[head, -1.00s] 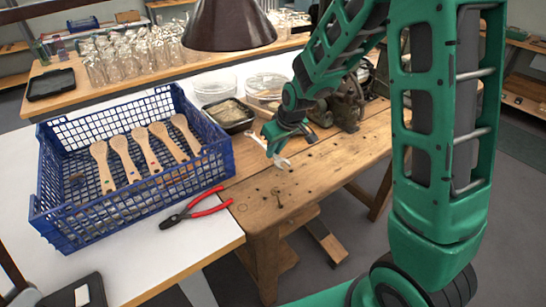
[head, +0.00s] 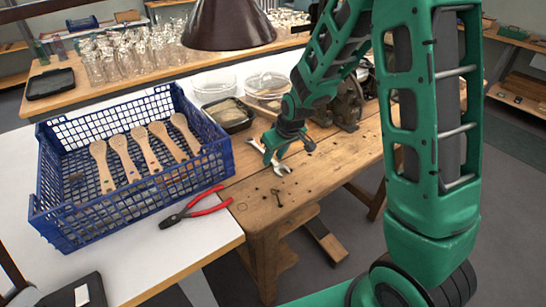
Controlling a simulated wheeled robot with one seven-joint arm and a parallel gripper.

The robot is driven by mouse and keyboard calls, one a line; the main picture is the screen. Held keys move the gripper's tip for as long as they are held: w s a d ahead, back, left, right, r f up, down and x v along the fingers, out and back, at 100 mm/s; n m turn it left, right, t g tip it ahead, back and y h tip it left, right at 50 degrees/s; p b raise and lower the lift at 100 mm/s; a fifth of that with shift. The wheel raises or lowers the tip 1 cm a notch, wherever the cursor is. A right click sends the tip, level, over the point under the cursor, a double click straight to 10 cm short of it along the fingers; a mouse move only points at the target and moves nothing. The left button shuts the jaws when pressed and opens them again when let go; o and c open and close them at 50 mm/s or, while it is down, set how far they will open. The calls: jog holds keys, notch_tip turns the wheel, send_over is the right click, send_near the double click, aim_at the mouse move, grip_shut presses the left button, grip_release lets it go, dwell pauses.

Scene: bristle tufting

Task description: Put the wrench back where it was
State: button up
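The wrench (head: 282,168) is a silver metal tool at the wooden bench, its open jaw toward the lower right and its other end toward the upper left. My gripper (head: 270,157) is over the middle of the wrench, pointing down, and appears shut on it. The fingers hide the middle of the shaft. The wrench is at or just above the bench top; I cannot tell whether it touches the wood.
A blue crate (head: 66,226) with several wooden brush handles stands to the left. Red-handled pliers (head: 205,208) lie before it. A small key-like piece (head: 277,197) lies near the bench's front. A black tray (head: 228,125) and a dark vise (head: 347,103) are behind.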

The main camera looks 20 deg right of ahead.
jog(key=v, duration=1.2)
jog(key=s+d+r+m+g+h, duration=0.1)
jog(key=s+d+r+m+g, duration=0.2)
jog(key=s+d, duration=0.85)
jog(key=s+d+m, duration=0.2)
jog(key=s+m, duration=0.1)
jog(key=s, duration=0.7)
jog(key=s+d+r+m+g, duration=0.1)
jog(key=s+d+m, duration=0.2)
jog(key=s, duration=0.6)
jog(key=shift+s+d+r+m, duration=0.25)
jog(key=shift+s+m, duration=0.1)
jog(key=shift+m, duration=0.15)
jog(key=shift+w+f+g, duration=0.25)
jog(key=shift+w+g, duration=0.05)
jog(key=shift+w, duration=0.35)
jog(key=shift+c, duration=0.4)
